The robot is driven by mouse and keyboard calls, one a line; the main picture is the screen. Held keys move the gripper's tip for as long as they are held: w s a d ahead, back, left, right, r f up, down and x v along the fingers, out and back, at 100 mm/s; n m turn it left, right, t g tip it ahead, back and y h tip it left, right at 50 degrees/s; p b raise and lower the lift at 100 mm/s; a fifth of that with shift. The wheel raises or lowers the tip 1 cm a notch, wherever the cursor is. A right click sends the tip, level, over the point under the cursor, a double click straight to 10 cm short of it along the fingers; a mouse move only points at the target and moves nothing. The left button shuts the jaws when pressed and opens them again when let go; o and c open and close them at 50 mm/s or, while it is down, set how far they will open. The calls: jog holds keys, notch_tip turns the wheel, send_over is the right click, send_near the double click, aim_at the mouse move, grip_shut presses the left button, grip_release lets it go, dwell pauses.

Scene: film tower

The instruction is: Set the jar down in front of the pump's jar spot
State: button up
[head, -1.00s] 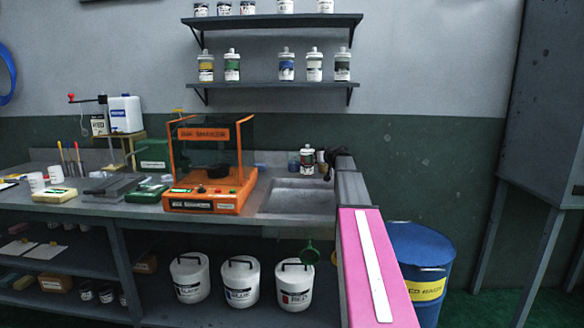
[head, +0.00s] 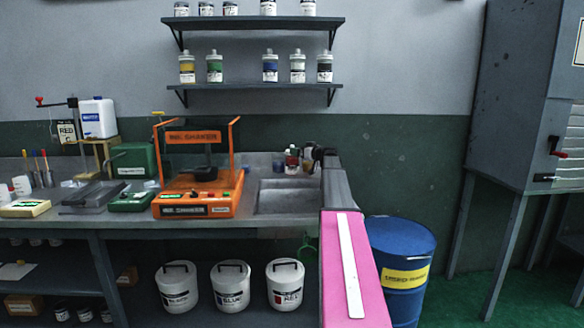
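A small jar with a white label and red on it (head: 292,158) shows at the back of the counter behind the sink. The dark end of my arm, with my gripper (head: 318,154), is right beside it in the picture. The fingers are too small and dark to tell whether they touch or hold the jar. At the far left, a stand with a red-knobbed lever (head: 40,100) and a white jug (head: 98,117) looks like the pump. The jar spot cannot be made out.
An orange ink shaker (head: 197,205) stands on the counter left of the sink (head: 288,200). Tools and trays crowd the left counter. White buckets (head: 231,287) sit below, and a blue drum (head: 400,255) stands right of my pink arm. Wall shelves (head: 252,87) hold jars.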

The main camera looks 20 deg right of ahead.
jog(key=shift+x, duration=2.75)
jog(key=shift+f, duration=0.15)
jog(key=shift+c, duration=0.3)
grip_shut()
